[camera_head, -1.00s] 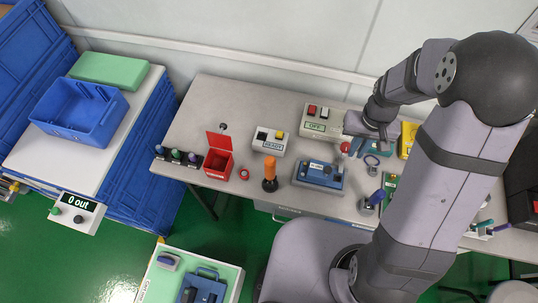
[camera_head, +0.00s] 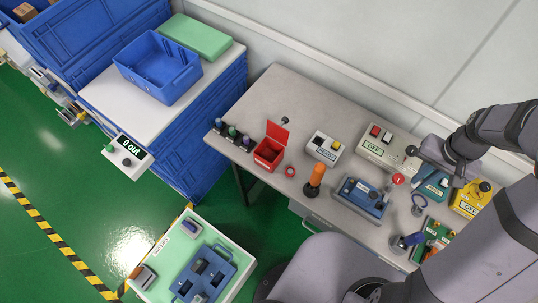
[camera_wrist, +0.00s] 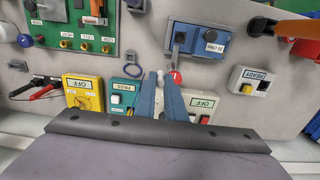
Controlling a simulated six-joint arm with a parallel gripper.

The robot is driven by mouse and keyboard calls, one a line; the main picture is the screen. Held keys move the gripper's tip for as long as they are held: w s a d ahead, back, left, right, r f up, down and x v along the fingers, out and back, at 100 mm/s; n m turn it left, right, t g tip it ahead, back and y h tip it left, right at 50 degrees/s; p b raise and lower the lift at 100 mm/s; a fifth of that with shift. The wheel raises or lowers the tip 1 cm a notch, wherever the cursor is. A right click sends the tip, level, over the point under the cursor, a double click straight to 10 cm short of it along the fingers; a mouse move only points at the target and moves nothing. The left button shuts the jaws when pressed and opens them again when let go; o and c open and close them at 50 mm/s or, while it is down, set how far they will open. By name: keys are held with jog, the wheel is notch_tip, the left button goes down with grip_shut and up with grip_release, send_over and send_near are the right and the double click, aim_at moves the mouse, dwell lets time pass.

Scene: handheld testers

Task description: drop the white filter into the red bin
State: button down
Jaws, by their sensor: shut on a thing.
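The red bin (camera_head: 267,155) stands open with its lid raised, towards the left of the bench in the head view. My gripper shows in the wrist view (camera_wrist: 160,79), its two blue fingers close together. The fingers are near a red ball knob (camera_wrist: 176,78), by the blue tester (camera_head: 361,198). In the head view my gripper is over the right part of the bench, well right of the bin, and its fingertips are hard to see.
The white OFF box (camera_head: 388,147), READY box (camera_head: 324,146) and orange-handled tool (camera_head: 315,178) stand between my gripper and the bin. A small red ring (camera_head: 290,171) lies beside the bin.

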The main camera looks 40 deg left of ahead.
dwell(0.4)
jog(key=a+r+p, duration=0.2)
jog(key=a+p, duration=0.4)
jog(key=a, duration=1.7)
jog(key=s+a+f, duration=0.1)
jog(key=s+a, duration=0.4)
jog(key=a, duration=0.3)
jog(key=s+a+f, duration=0.2)
jog(key=s+a, duration=0.4)
jog(key=a, duration=0.2)
jog(key=shift+f+b, duration=0.25)
jog(key=shift+b, duration=0.05)
jog(key=shift+a, duration=0.1)
jog(key=shift+f+b, duration=2.2)
jog(key=shift+f, duration=0.8)
